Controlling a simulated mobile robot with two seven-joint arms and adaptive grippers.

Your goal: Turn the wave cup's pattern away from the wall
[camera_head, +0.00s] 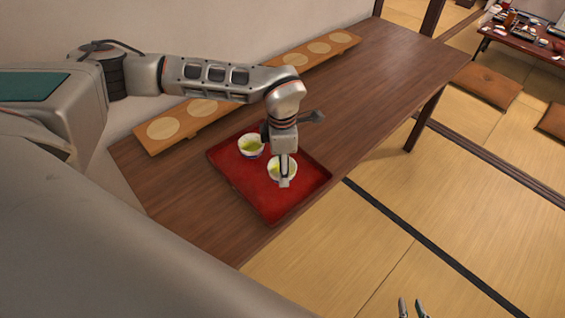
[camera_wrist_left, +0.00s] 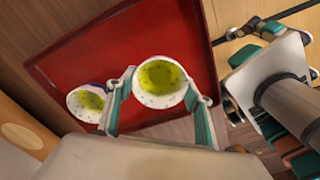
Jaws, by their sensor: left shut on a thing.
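Two white cups of yellow-green drink are on a red tray (camera_head: 270,205). My left gripper (camera_head: 284,170) reaches down over the right-hand cup (camera_head: 274,166) and is shut on it. In the left wrist view its fingers are on opposite sides of this cup (camera_wrist_left: 160,82). The other cup (camera_head: 251,150) is beside it, nearer the wall; it shows blue on its outside, also in the left wrist view (camera_wrist_left: 87,102). The held cup's outer pattern is hidden, and I cannot tell which cup has waves. My right gripper (camera_head: 411,305) is open and empty, low over the tatami.
A long wooden board (camera_head: 178,123) with round pale inlays runs along the wall (camera_head: 200,25) at the table's back. The wooden table (camera_head: 375,85) is clear right of the tray. Cushions (camera_head: 488,85) and another laid table (camera_head: 530,42) are farther off.

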